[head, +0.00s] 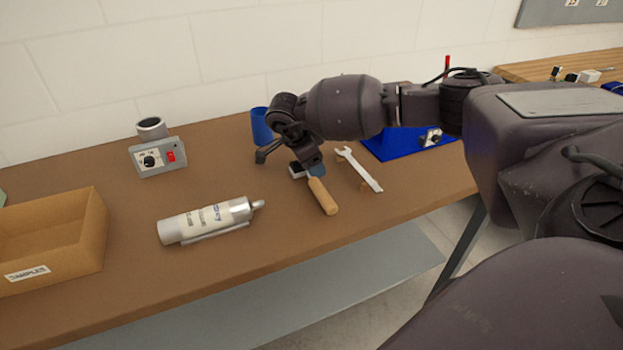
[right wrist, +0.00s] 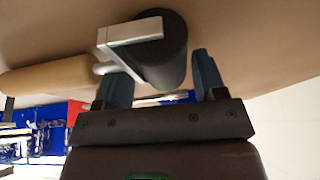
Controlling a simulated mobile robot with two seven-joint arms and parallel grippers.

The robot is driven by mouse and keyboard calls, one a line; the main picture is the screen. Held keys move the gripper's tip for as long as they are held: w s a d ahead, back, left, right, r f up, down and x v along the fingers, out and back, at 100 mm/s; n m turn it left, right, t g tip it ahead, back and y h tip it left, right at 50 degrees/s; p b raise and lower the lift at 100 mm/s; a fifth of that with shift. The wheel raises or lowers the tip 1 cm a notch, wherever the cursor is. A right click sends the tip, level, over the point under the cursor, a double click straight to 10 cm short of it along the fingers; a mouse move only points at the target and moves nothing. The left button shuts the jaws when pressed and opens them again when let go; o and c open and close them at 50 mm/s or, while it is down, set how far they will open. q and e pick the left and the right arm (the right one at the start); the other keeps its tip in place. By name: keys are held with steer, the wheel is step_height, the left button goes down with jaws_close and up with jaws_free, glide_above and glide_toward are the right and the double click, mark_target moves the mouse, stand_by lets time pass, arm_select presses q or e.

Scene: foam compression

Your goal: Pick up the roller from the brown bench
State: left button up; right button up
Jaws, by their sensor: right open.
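The roller lies on the brown bench (head: 240,270), its wooden handle (head: 322,196) pointing to the front right in the head view. My right gripper (head: 308,170) is low over its head end and hides most of the roller head there. In the right wrist view the roller's black cylinder (right wrist: 172,45) and metal frame (right wrist: 130,34) lie just beyond and partly between the blue fingers of the open gripper (right wrist: 160,80). The handle (right wrist: 45,78) extends left. I cannot tell if a finger touches the roller. My left gripper is out of view.
A wrench (head: 360,170) lies close to the right of the roller. A blue cup (head: 261,126) stands behind the gripper, a blue tray (head: 400,145) at right. A silver tube (head: 208,218), a control box (head: 158,157) and a samples box (head: 52,240) are at left.

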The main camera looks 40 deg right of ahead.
steer(key=c, duration=0.8)
steer(key=shift+r, duration=0.1)
steer(key=shift+r, duration=0.1)
